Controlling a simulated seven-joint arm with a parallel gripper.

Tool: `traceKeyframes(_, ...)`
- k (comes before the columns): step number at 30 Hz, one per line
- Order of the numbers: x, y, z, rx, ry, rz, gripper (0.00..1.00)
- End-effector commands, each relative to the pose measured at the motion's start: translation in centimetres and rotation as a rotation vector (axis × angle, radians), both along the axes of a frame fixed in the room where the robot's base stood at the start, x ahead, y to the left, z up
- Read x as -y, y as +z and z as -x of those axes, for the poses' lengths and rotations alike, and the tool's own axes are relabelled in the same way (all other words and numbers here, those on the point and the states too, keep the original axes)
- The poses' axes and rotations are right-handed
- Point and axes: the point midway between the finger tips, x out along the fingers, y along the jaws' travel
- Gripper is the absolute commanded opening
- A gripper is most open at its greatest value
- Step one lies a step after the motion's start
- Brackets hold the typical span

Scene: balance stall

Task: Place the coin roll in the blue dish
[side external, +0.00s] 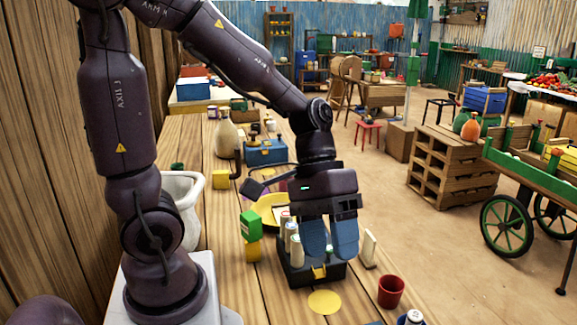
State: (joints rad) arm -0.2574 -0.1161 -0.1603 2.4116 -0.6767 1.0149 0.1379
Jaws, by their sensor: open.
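Several pale upright cylinders (291,233) stand in a black tray (297,278) on the wooden counter; they look like coin rolls, but I cannot tell which is the task's roll. My gripper (329,254) points down over the right part of this tray, its two blue fingers apart. The fingers hide part of the tray, and I see nothing clearly held between them. I cannot make out a blue dish for sure. A blue box-like base (265,152) stands farther back on the counter, with dark parts of a balance near it.
A yellow dish (268,200) lies behind the tray. Green (250,225) and yellow (254,250) blocks stand left of it. A white upright piece (369,248), a red cup (391,291) and a yellow disc (324,301) are close by.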

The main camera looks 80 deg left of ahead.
Motion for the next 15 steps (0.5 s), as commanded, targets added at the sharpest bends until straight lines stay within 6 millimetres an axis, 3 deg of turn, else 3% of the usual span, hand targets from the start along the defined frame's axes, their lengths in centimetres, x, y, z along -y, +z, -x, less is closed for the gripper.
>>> traceKeyframes(6,-3.7,4.8,2.5,0.328,-0.17,-0.379,0.56)
traceKeyframes(15,-6.6,8.3,3.9,0.563,-0.227,-0.612,0.56)
